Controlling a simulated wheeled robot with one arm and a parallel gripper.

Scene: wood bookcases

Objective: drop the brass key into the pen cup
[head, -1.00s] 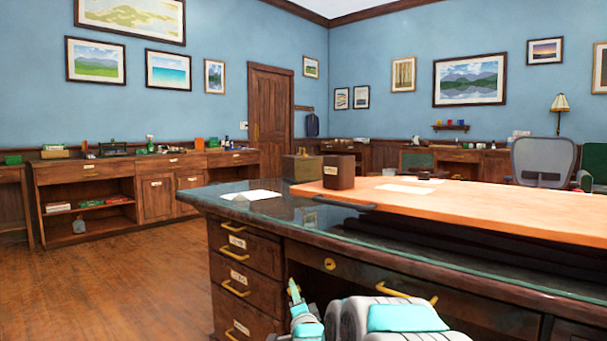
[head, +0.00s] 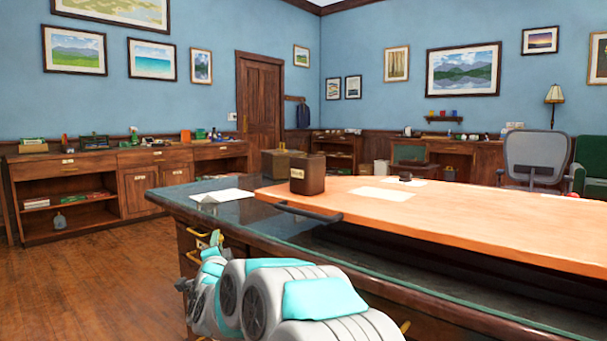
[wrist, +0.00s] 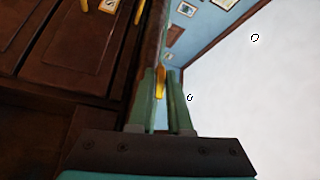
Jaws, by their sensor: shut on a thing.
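The brass key (wrist: 161,84) shows as a small yellow piece between the green fingers of my gripper (wrist: 161,76) in the wrist view. The fingers are shut on it and hide part of it. In the head view my gripper (head: 214,241) is at the desk's near left corner, low beside the drawers; the key cannot be made out there. A dark brown, square-sided cup with a pale label (head: 307,176), which looks like the pen cup, stands upright on the desk, beyond and to the right of my gripper. Its inside is hidden.
A wooden box with a knob (head: 281,163) stands just behind the cup. The desk (head: 178,205) has a dark glossy top with an orange-brown panel (head: 450,215), a dark bar handle (head: 308,212) and papers (head: 222,196). Open floor (head: 90,275) lies to the left.

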